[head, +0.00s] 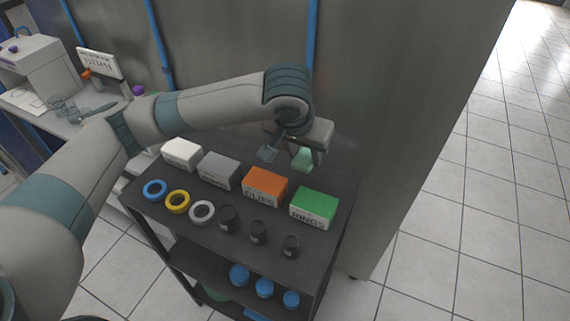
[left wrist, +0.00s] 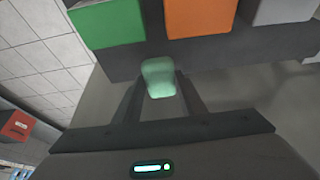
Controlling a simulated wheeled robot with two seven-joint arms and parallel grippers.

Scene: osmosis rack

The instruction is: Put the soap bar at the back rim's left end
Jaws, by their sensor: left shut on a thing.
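A pale green soap bar (head: 303,158) is held at the fingertips of my left gripper (head: 287,156), above the back side of the dark rack's top shelf (head: 256,205), behind the orange and green boxes. In the left wrist view the soap bar (left wrist: 158,78) sits between the two dark fingers of the gripper (left wrist: 160,92). The left end of the shelf's back rim is partly hidden behind my left arm. My right gripper is not in view.
White (head: 182,153), grey (head: 219,170), orange (head: 265,186) and green (head: 314,207) boxes stand in a row on the top shelf. Rings and dark jars (head: 258,232) stand in front of them. A grey wall panel (head: 400,110) rises close behind the rack.

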